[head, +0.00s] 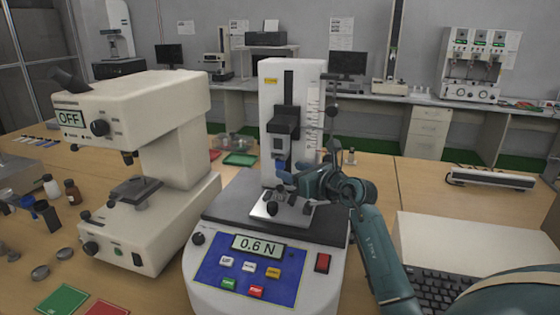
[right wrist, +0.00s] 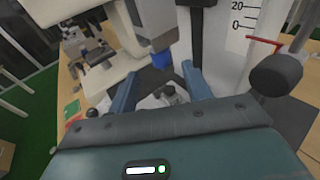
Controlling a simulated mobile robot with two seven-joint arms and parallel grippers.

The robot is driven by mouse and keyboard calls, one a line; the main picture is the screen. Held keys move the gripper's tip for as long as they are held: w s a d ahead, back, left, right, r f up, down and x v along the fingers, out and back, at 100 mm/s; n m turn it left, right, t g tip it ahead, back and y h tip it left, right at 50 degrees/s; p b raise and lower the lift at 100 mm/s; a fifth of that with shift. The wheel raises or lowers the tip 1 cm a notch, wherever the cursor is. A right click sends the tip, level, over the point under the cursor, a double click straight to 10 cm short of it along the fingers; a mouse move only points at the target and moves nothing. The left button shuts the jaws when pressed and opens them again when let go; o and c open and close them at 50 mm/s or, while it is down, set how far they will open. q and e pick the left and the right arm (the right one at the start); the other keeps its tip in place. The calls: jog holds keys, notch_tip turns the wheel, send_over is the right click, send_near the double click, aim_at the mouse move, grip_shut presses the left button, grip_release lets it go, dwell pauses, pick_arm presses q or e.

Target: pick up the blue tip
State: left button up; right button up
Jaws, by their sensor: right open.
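The blue tip (right wrist: 162,60) shows in the right wrist view as a short blue piece under the pale head of the tester, just beyond my fingers. My right gripper (right wrist: 160,82) is open, with one blue-grey finger to each side and the tip ahead of the gap; nothing is held. In the head view my right gripper (head: 284,184) reaches in from the right, over the metal plate of the force tester (head: 290,90), below its dark clamp. There I cannot clearly tell the tip from my fingers. My left gripper is not in view.
The tester's display (head: 258,246) reads 0.6 N. A cream instrument (head: 140,100) marked OFF stands close on the left. A keyboard (head: 445,290) is at the right. Table behind my right arm is mostly clear.

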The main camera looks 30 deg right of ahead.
aim_at(284, 166)
jog(key=shift+p+x, duration=0.55)
jog(key=shift+x, duration=2.4)
jog(key=shift+d+r, duration=0.15)
jog(key=shift+r, duration=0.05)
jog(key=c, duration=1)
